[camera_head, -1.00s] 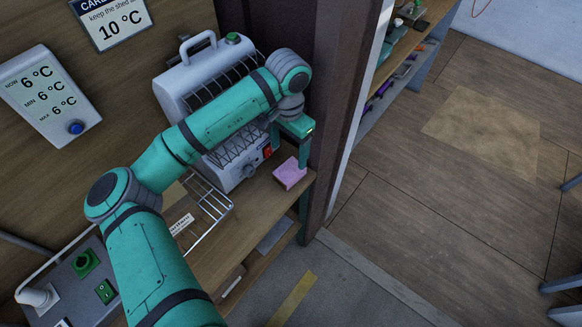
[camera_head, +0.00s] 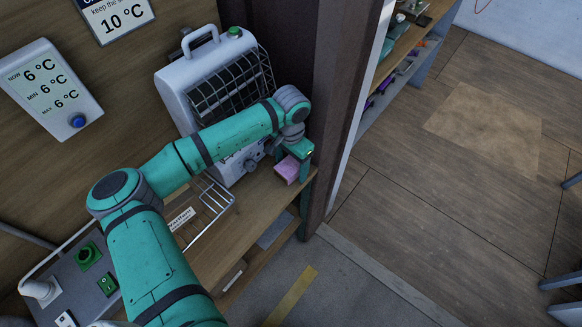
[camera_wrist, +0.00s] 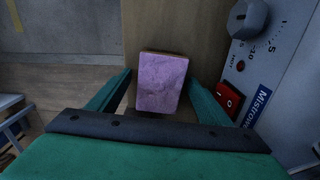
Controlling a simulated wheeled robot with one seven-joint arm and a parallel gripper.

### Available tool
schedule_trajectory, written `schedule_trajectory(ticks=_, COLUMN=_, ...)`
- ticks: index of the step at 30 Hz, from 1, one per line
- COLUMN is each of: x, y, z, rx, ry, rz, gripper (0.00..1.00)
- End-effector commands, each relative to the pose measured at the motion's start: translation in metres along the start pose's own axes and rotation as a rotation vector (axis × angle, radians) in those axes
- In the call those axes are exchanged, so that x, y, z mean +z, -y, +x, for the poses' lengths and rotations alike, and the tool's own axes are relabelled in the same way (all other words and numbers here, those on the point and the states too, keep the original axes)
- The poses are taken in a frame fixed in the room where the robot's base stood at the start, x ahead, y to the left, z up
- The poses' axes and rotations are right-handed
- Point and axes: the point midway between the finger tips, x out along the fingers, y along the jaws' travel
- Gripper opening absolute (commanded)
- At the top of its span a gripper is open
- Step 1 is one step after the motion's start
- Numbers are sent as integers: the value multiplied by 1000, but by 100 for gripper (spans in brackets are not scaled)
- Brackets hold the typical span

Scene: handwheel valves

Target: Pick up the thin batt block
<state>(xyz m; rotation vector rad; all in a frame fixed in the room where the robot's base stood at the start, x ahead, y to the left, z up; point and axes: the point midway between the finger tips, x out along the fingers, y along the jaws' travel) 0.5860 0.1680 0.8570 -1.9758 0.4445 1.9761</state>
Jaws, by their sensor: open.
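The thin batt block is a pink-purple block (camera_head: 287,170) lying on the wooden shelf in front of the white heater, near the dark post. In the wrist view the block (camera_wrist: 161,82) lies between the two green fingers, with a gap on each side. My gripper (camera_wrist: 160,88) is open and points down over the block. In the head view my gripper (camera_head: 294,164) partly hides the block. I cannot tell exactly how far down the fingers reach beside it.
The white heater (camera_head: 208,62) stands close behind the block; its red switch (camera_wrist: 228,98) is near one finger. A wire rack (camera_head: 205,210) lies to the left on the shelf (camera_head: 245,215). The dark post (camera_head: 335,110) rises just right of the gripper.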

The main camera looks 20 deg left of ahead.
Motion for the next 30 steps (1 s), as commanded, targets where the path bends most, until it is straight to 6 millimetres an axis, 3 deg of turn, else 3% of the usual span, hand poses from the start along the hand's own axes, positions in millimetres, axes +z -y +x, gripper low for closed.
schedule_trajectory(ticks=5, x=0, y=0, z=0, rx=0, ry=0, rz=0, gripper=72)
schedule_trajectory(ticks=11, x=0, y=0, z=0, rx=0, ry=0, rz=0, gripper=28)
schedule_trajectory(ticks=23, x=0, y=0, z=-4, rx=1, ry=-1, rz=0, gripper=28)
schedule_trajectory(ticks=30, x=-1, y=-1, z=-29, rx=1, ry=-3, rz=2, gripper=28)
